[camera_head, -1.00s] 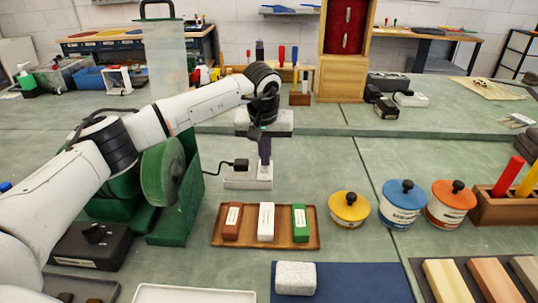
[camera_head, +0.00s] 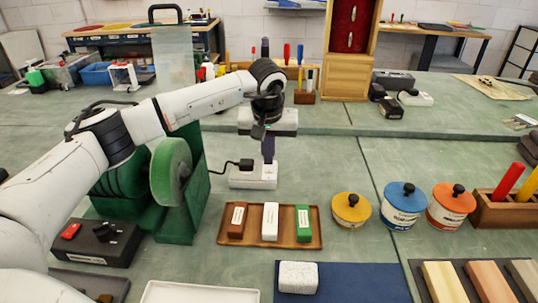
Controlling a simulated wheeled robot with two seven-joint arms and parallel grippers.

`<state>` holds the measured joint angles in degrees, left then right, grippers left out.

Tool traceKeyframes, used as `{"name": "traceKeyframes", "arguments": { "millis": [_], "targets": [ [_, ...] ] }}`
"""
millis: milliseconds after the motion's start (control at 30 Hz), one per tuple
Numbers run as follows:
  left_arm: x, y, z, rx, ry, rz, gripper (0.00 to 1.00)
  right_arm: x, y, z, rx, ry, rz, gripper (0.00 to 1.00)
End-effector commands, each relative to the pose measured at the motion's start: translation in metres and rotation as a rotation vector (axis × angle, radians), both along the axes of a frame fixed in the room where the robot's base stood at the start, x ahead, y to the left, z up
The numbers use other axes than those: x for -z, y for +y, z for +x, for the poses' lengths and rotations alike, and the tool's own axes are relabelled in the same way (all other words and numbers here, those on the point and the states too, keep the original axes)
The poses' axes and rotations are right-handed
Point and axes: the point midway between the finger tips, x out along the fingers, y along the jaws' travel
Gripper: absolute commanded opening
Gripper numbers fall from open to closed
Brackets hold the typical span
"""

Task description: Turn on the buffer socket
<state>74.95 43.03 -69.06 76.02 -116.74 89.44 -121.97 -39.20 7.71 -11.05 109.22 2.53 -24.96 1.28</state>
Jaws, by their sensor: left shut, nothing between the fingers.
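The buffer socket (camera_head: 250,179) is a white block on the green bench, with a black plug (camera_head: 246,164) in its left part. The plug's black cable runs left to the green buffing machine (camera_head: 180,218) with its round green wheel (camera_head: 170,172). My left gripper (camera_head: 268,160) points down with its dark fingers shut and empty. Its fingertips are at the top of the socket, right of the plug. I cannot tell whether they touch it. Any switch under the fingertips is hidden. My right gripper is out of view.
A black control box (camera_head: 100,243) with a red switch (camera_head: 71,231) stands at the left. A wooden tray (camera_head: 312,241) with three small blocks lies in front of the socket. Yellow, blue and orange lidded pots (camera_head: 351,212) stand to the right. Bench right of the socket is clear.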

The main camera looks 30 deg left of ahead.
Motion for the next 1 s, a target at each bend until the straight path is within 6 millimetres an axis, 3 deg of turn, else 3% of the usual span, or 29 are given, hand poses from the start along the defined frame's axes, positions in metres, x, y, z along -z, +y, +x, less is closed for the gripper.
{"name": "traceKeyframes", "arguments": {
  "millis": [33, 433, 633, 1000],
  "targets": [
    [-0.022, 0.0, -0.001, -0.001, -0.003, 0.0, 0.0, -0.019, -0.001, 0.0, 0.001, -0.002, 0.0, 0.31],
    [-0.094, -0.013, -0.024, -0.002, -0.01, 0.0, 0.0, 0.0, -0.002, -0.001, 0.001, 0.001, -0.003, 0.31],
    [-0.109, -0.016, -0.029, -0.001, -0.008, 0.0, 0.0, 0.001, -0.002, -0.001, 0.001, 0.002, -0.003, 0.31],
    [-0.11, -0.016, -0.029, -0.001, -0.009, 0.0, 0.0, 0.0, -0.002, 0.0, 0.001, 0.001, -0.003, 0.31]
  ]
}}
